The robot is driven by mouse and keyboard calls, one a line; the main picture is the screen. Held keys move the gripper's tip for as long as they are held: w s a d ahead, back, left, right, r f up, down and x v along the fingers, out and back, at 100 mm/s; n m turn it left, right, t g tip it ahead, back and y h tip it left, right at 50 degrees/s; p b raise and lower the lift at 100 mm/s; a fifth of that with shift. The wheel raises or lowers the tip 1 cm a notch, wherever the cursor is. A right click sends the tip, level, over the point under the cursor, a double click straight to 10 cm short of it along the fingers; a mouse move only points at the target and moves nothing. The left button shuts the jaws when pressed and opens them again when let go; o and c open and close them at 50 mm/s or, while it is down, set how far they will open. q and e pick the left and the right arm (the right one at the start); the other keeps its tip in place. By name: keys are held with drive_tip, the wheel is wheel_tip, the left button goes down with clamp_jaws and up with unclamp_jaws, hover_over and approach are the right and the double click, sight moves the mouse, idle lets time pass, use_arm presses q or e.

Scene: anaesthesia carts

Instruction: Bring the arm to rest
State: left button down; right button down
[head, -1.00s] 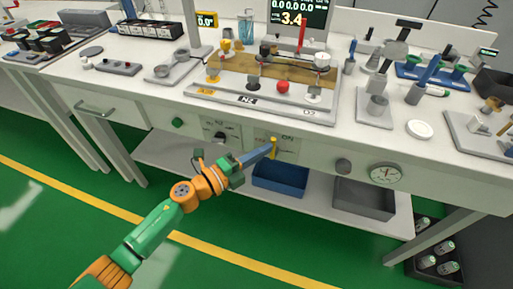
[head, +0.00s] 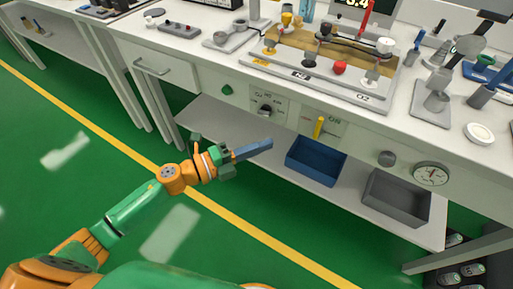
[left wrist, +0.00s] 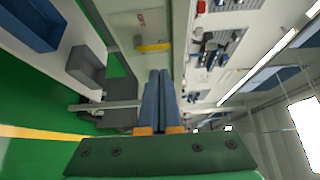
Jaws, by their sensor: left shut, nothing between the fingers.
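My left arm, green and orange, reaches in from the lower left in the head view. Its left gripper (head: 266,145) is shut and empty, its blue-grey fingers together. It hangs in free air in front of the bench, apart from the yellow switch lever (head: 319,127) on the front panel. The left wrist view also shows the closed fingers (left wrist: 159,75), with the yellow lever (left wrist: 152,47) beyond them to the upper left. My right gripper is not in view.
The white bench (head: 185,45) carries a board with valves, a red knob (head: 340,67) and several metal stands. Below it, a shelf holds a blue bin (head: 316,160) and a grey bin (head: 396,198). A drawer handle (head: 152,68) sticks out at the left. Green floor in front is clear.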

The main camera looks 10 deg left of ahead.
use_arm(q)
drive_tip(key=a+f+n+t+y, duration=0.1)
drive_tip(key=a+f+n+y, duration=0.4)
drive_tip(key=f+n, duration=0.25)
drive_tip(key=a+f+n+t+y, duration=0.1)
drive_tip(key=a+f+n+y, duration=0.4)
drive_tip(key=f, duration=0.4)
drive_tip(key=s+a+f+n+g+y, duration=0.35)
drive_tip(key=s+f+n, duration=0.4)
drive_tip(key=f, duration=0.65)
drive_tip(key=s+d+f+n+g, duration=0.1)
drive_tip(key=s+f+n+g, duration=0.4)
drive_tip(key=s, duration=0.8)
drive_tip(key=s+d+f+n+g, duration=0.1)
drive_tip(key=s+f+g, duration=0.4)
drive_tip(key=s, duration=0.9)
wheel_tip(320, 180, up, 11)
drive_tip(key=t+p, duration=0.1)
drive_tip(key=p, duration=1.1)
drive_tip(key=shift+w, duration=0.2)
